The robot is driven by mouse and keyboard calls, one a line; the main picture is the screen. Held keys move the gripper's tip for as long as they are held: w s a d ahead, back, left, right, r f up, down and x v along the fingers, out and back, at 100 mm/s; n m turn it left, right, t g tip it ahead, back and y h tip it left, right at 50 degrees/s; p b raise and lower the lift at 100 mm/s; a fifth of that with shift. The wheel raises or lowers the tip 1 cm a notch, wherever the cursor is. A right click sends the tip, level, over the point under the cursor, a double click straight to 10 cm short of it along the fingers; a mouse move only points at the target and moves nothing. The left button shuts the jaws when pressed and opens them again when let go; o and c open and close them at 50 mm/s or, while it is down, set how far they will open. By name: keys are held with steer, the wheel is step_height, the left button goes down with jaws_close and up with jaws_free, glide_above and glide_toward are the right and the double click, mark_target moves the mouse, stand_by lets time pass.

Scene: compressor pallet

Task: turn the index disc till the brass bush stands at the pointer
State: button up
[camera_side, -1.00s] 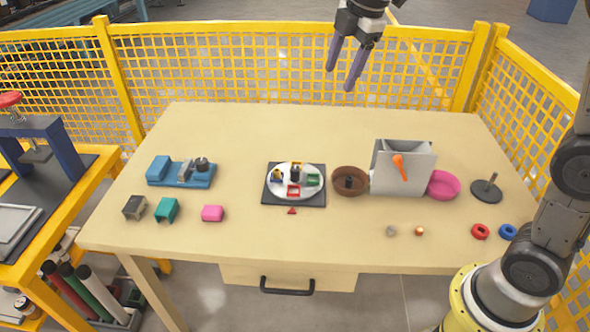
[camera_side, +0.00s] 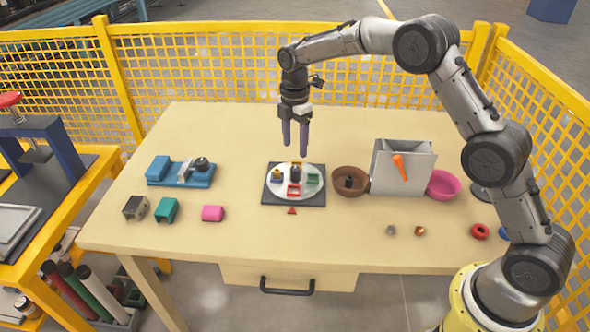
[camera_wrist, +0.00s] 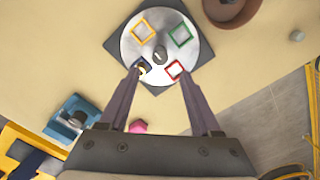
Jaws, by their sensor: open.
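The white index disc (camera_side: 305,194) sits on a dark square base (camera_side: 270,199), with a dark knob (camera_side: 295,173) at its centre. Around the knob are coloured square nests. The brass bush (camera_side: 277,174) is in the blue nest on the disc's left; it shows in the wrist view (camera_wrist: 142,70), partly behind a finger. The red nest (camera_side: 293,191) faces the red pointer (camera_side: 292,211) at the front. The green nest (camera_side: 313,180) is at the right; the yellow nest (camera_wrist: 143,31) is at the back. My gripper (camera_side: 295,152) is open and empty above the disc.
A brown bowl (camera_side: 337,190) stands close right of the disc, then a grey box (camera_side: 400,183) with an orange handle and a pink bowl (camera_side: 443,185). A blue fixture (camera_side: 180,173) and small blocks are at left. The table in front is mostly clear.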

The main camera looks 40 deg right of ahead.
mark_target(295, 168)
step_height(295, 168, down, 9)
steer(key=shift+f, duration=0.2)
stand_by(0.3)
jaws_close()
stand_by(1.3)
